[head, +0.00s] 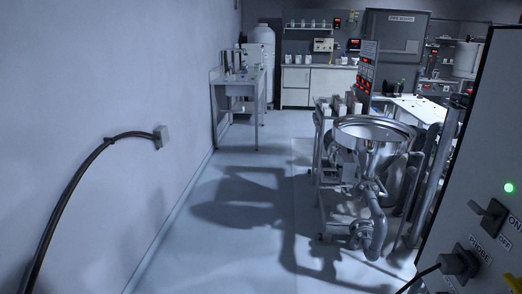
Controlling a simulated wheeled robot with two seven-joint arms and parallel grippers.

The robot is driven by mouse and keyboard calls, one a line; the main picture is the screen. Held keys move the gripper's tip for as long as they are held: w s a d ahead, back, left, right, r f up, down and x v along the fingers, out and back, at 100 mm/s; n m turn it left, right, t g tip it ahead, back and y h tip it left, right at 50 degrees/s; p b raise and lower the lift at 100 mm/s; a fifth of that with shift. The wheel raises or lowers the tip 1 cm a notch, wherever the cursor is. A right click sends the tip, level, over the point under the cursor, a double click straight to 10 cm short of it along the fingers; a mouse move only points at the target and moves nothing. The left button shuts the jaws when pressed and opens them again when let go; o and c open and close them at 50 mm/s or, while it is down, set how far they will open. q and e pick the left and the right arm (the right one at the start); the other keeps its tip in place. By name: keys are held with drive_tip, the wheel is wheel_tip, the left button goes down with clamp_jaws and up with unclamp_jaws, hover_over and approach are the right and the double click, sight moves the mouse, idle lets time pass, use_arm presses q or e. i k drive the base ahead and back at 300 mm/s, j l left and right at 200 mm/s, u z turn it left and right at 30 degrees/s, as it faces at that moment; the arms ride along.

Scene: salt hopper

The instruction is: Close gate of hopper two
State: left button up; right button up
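A shiny metal hopper (386,153) with a wide round funnel stands at the right of the middle in the head view. Its outlet narrows down to a metal fitting (369,190) and a curved pipe (379,222) that bends down towards the floor. I see no number on this hopper, so I cannot tell whether it is hopper two. The gate is too small and dark to make out, and I cannot tell if it is open or shut. Neither of my grippers shows in this view.
A grey panel (478,160) with an ON/OFF switch (487,215), a green light and a PROBE plug (459,262) fills the right edge. A black cable (75,190) runs to a wall socket. A bench (238,80) stands farther back. The floor (240,195) left of the hopper is clear.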

sight(327, 175)
drive_tip(key=i+j+z, duration=0.1)
drive_tip(key=i+z, duration=0.15)
drive_tip(key=i, duration=0.2)
drive_tip(key=i+j+z, duration=0.3)
drive_tip(key=i, duration=0.15)
drive_tip(key=i+j+z, duration=0.25)
drive_tip(key=i, duration=0.2)
drive_tip(key=i+z, duration=0.15)
drive_tip(key=z, duration=0.2)
drive_tip(key=i+z, duration=0.1)
drive_tip(key=z, duration=0.2)
